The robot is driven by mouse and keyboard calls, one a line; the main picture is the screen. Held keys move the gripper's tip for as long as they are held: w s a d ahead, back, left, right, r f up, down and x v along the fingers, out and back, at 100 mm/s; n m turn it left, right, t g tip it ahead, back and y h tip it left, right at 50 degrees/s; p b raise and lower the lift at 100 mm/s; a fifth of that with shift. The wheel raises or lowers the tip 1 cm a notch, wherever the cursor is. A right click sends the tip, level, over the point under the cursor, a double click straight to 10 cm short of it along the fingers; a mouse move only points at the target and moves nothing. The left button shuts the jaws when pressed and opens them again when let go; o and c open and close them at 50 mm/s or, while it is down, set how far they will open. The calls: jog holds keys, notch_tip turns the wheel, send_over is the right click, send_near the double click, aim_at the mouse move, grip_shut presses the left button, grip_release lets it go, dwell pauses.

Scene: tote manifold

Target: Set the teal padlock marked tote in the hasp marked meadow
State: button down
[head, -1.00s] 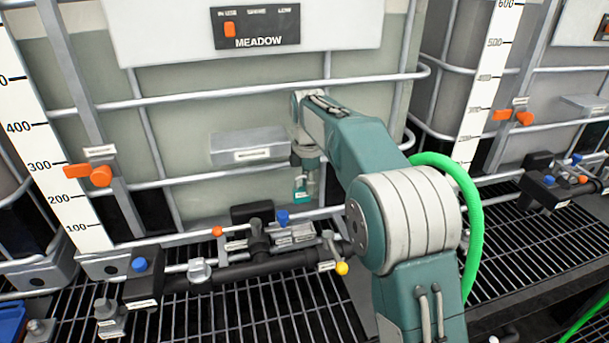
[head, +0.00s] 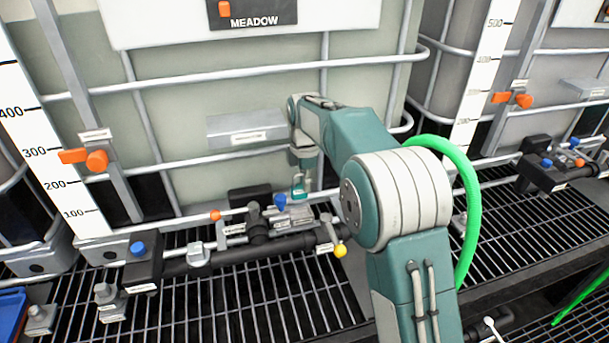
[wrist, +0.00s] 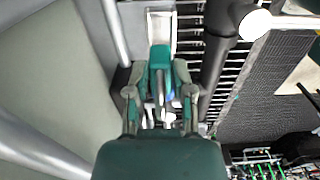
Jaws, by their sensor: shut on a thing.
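A teal padlock (head: 298,192) hangs below my gripper (head: 301,172) in the head view, just above the small metal fittings of the pipe manifold. In the wrist view the teal padlock (wrist: 160,62) is between the two fingers of my gripper (wrist: 160,92), which is shut on it. The tote behind carries a black sign reading MEADOW (head: 252,14). Small labelled metal fittings (head: 290,217) lie on the manifold under the padlock. I cannot tell which is the hasp or read their labels. The padlock's marking is not readable.
A black pipe (head: 230,252) with a blue knob (head: 280,201) and a yellow ball handle (head: 340,250) runs beside the padlock. Metal cage bars (head: 240,78) and a grey box (head: 245,130) stand behind. A green hose (head: 474,220) curves right of my arm. Floor grating lies below.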

jog(key=shift+f, duration=3.7)
jog(key=shift+c, duration=2)
grip_release()
notch_tip(320, 180, up, 11)
jog(key=shift+w+f, duration=0.1)
jog(key=shift+f, duration=0.05)
jog(key=shift+r, duration=0.6)
